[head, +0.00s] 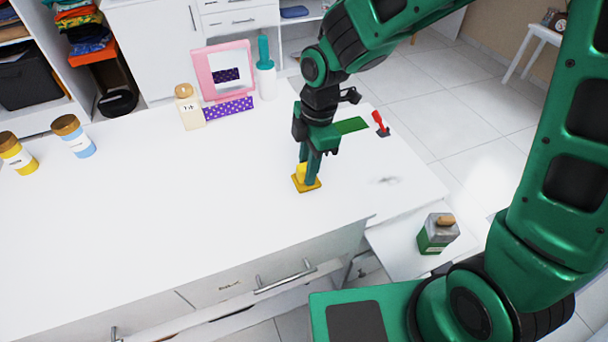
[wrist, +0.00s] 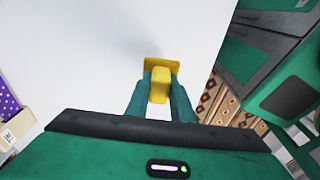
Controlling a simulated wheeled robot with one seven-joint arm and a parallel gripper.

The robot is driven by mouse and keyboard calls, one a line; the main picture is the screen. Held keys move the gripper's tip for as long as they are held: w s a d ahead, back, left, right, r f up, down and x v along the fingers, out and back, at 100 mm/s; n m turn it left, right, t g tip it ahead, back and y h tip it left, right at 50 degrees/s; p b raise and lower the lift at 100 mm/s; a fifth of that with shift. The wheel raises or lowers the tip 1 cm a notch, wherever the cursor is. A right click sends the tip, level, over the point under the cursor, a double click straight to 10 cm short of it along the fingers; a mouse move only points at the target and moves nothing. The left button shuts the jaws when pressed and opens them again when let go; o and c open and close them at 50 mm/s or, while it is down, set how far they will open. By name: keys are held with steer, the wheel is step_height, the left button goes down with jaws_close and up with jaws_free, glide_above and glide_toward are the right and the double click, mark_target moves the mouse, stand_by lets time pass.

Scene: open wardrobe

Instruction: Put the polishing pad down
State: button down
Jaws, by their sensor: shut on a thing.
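The polishing pad (head: 306,184) is a yellow square base with a raised yellow handle. It is at the white counter top (head: 200,240), near its right part. My gripper (head: 308,168) points down and is shut on the pad's handle. In the wrist view the yellow pad (wrist: 161,84) shows between the two green fingers of my gripper (wrist: 160,95). The base looks level and on or just above the counter; I cannot tell whether it touches.
A pink-framed mirror (head: 223,72), a purple dotted box (head: 229,108), a cream bottle (head: 190,108) and a white-teal bottle (head: 265,75) stand behind. Jars (head: 73,136) stand left. The counter's front is clear.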

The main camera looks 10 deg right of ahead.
steer(key=shift+w+d+f, duration=0.25)
steer(key=shift+w+f, duration=0.15)
steer(key=shift+w, duration=0.15)
steer(key=shift+w+d+f, duration=0.2)
steer(key=shift+w+f, duration=0.15)
steer(key=shift+w, duration=0.2)
steer(key=shift+f, duration=1.95)
steer(key=c, duration=1.5)
jaws_free()
steer(key=shift+f, duration=0.1)
steer(key=shift+c, duration=0.2)
step_height(320, 180, up, 12)
steer(key=d, duration=0.1)
steer(key=shift+w+d, duration=0.2)
